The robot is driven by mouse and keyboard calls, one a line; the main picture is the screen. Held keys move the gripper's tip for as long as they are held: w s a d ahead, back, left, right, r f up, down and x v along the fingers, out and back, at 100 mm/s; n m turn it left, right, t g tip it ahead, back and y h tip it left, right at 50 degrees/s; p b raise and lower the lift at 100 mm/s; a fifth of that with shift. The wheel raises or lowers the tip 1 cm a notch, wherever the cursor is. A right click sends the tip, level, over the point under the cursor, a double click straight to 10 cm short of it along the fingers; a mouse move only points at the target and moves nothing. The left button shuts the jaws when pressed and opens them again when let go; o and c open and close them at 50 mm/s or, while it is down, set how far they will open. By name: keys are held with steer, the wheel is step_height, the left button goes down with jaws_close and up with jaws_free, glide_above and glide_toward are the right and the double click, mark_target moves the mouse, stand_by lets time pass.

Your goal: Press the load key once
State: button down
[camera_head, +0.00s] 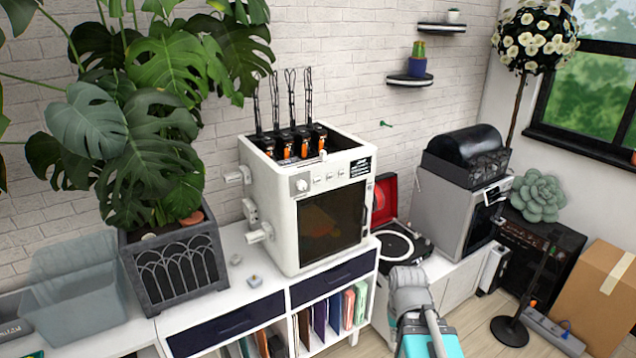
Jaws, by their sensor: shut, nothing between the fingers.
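A white boxy machine (283,215) with a dark front window stands on the white cabinet. Its upper front panel has a round knob (302,185) at the left and a row of small pale keys (329,177) to the right of it. The key labels are too small to read, so I cannot tell which one is the load key. A grey and teal part of my arm shows at the bottom, right of the machine and apart from it. My gripper's fingers do not show.
A large potted plant (172,268) stands left of the machine, and a clear bin (75,300) is at the far left. A small pale block (254,281) lies on the cabinet top (205,305). A record player (400,243) with a raised red lid stands to the machine's right.

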mark_target(317, 180)
stand_by(0.8)
steer(key=w+a+r+n+t+h+p, duration=0.15)
steer(key=w+r+n+t, duration=0.3)
steer(key=w, duration=0.65)
steer(key=w+r+n+t+h+p, duration=0.1)
steer(key=w+r+n+t+h, duration=0.3)
steer(key=w, duration=0.6)
steer(key=w+a+r+n+t+y, duration=0.1)
steer(key=w+a+r+n+t, duration=0.2)
steer(key=w+a+n, duration=0.4)
steer(key=w+a+r+n+t+y+p, duration=0.1)
steer(key=w+a+r+n+t+y, duration=0.1)
steer(key=w+a+r+n, duration=0.4)
steer(key=shift+w+a+r+n+t, duration=0.4)
steer(key=shift+w+t, duration=0.45)
steer(key=shift+w, duration=0.25)
steer(key=shift+w+f, duration=0.1)
steer(key=shift+w+a, duration=0.8)
steer(key=shift+w, duration=0.4)
steer(key=shift+w+a, duration=0.8)
steer(key=shift+w, duration=0.35)
steer(key=shift+w+a, duration=0.8)
steer(key=shift+w, duration=0.4)
steer(key=shift+w, duration=0.15)
